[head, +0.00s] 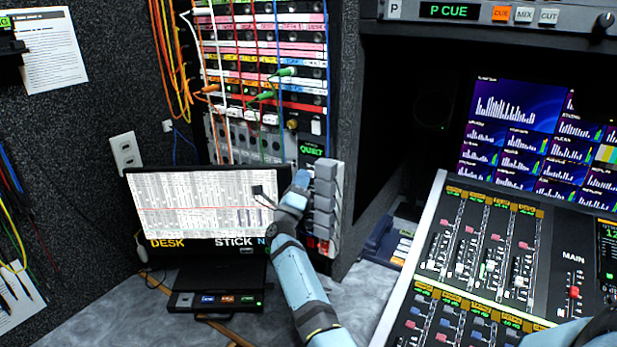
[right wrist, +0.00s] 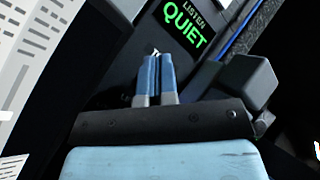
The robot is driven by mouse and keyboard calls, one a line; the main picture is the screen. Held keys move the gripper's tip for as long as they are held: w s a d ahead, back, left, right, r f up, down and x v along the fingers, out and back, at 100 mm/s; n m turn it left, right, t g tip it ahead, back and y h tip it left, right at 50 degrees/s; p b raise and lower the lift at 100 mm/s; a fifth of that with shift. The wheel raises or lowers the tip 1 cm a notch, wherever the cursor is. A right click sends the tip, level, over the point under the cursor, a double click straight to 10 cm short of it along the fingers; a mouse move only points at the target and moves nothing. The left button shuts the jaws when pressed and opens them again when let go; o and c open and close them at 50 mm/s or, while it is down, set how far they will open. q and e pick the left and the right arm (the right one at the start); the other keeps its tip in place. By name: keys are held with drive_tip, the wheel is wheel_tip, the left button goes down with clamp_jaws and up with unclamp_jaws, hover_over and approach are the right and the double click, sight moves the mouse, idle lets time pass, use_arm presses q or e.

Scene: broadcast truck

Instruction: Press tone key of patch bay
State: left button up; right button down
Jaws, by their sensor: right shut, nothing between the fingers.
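The patch bay (head: 215,130) stands at the back of the bench, with rows of jacks and coloured cords. Its right edge carries a small panel with green QUIET text (head: 311,151) and a column of grey keys (head: 325,187). No readable label shows which key is the tone key. My right gripper (head: 301,176) is shut and empty, close below the QUIET display and just left of the grey keys. In the right wrist view its blue fingertips (right wrist: 157,55) are together in front of the dark panel, and a grey key (right wrist: 248,78) sits to their right. Contact cannot be told.
A laptop-like screen (head: 205,203) stands left of my right arm. A mixing desk (head: 480,250) fills the right, with monitors (head: 540,145) behind. A red key (head: 322,246) lies low on the patch bay's edge. Cords hang before the bay's left part.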

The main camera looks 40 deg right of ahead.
drive_tip(key=shift+s+a, duration=0.1)
drive_tip(key=shift+a, duration=0.15)
drive_tip(key=shift+s+a+p, duration=0.1)
drive_tip(key=shift+s+a, duration=0.3)
drive_tip(key=shift+a, duration=0.5)
drive_tip(key=shift+s+a+p, duration=0.1)
drive_tip(key=shift+s+a, duration=0.25)
drive_tip(key=shift+a, duration=0.6)
drive_tip(key=shift+s+a+p, duration=0.1)
drive_tip(key=shift+s+a, duration=0.3)
drive_tip(key=shift+a, duration=0.5)
